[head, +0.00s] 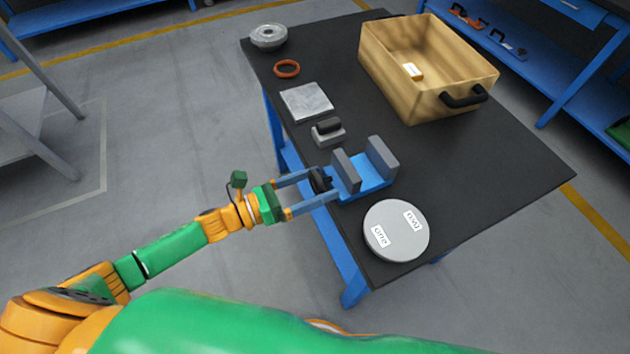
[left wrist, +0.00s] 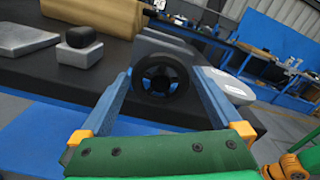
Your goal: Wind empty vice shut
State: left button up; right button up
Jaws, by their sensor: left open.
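The vice (head: 366,172) has a blue base and two grey jaws, and stands near the table's left edge. The gap between its jaws is wide and empty. Its black handwheel (head: 319,180) faces my left gripper (head: 308,192). The handwheel also shows in the left wrist view (left wrist: 161,77), between the two blue fingers. My left gripper is open, with a finger on either side of the wheel. I cannot tell whether the fingers touch it. My right gripper does not show.
A grey labelled disc (head: 396,231) lies near the front edge. A small grey block with a black top (head: 328,132), a metal plate (head: 307,101), an orange ring (head: 287,68) and a round flanged part (head: 268,37) line the left side. A wooden crate (head: 385,75) holds a small labelled piece.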

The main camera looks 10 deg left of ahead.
pick_arm(q)
jog(key=c, duration=1.2)
jog(key=shift+n, duration=0.4)
